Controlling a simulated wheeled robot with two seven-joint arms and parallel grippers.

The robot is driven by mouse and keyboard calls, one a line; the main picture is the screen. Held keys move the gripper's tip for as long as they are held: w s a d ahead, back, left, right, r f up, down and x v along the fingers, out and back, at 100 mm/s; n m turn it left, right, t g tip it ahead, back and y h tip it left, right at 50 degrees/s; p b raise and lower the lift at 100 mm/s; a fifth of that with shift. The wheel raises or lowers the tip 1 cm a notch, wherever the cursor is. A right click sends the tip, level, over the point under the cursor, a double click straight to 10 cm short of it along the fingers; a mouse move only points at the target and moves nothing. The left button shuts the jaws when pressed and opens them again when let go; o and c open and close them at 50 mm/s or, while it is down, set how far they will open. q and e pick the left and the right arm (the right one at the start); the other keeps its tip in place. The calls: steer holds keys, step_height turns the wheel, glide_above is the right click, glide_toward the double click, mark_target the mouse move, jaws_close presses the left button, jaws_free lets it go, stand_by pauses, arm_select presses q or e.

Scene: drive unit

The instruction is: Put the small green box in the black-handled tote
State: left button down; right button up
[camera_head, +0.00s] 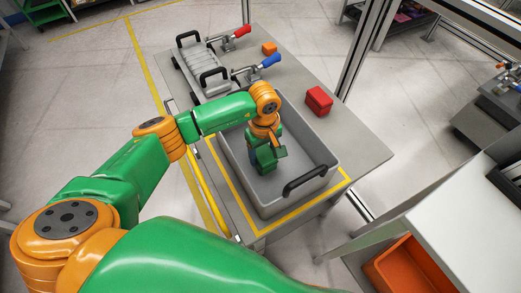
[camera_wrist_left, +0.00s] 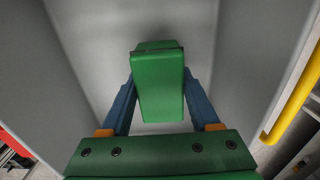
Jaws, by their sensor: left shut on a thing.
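The small green box (camera_wrist_left: 160,88) is between the two blue fingers of my left gripper (camera_head: 266,158) in the left wrist view, with the fingers shut on its sides. The grey black-handled tote (camera_head: 325,160) stands on the table in the head view. Its near black handle (camera_head: 305,181) shows clearly at the front right end. My left gripper reaches down inside the tote, between its walls. The tote floor (camera_wrist_left: 110,55) shows behind the box; whether the box touches it I cannot tell. My right gripper is out of view.
A ribbed grey part with black handles (camera_head: 200,68) and clamps with red (camera_head: 242,31) and blue (camera_head: 270,60) grips stand behind the tote. An orange bin (camera_head: 410,268) is at lower right.

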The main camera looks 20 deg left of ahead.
mark_target(262, 152)
arm_select(q)
steer(key=shift+s+a+f, duration=0.1)
steer(key=shift+a+f, duration=0.15)
steer(key=shift+f, duration=0.05)
steer(key=shift+d+f, duration=0.1)
steer(key=c, duration=0.6)
jaws_free()
steer(key=shift+f, duration=0.1)
steer(key=o, duration=0.4)
steer(key=shift+o, duration=0.4)
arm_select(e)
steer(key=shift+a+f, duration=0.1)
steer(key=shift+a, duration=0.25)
arm_select(q)
steer(key=shift+r, duration=0.25)
step_height(262, 152, up, 12)
steer(key=shift+f+b, duration=0.25)
steer(key=shift+b, duration=0.65)
steer(key=shift+r, duration=0.25)
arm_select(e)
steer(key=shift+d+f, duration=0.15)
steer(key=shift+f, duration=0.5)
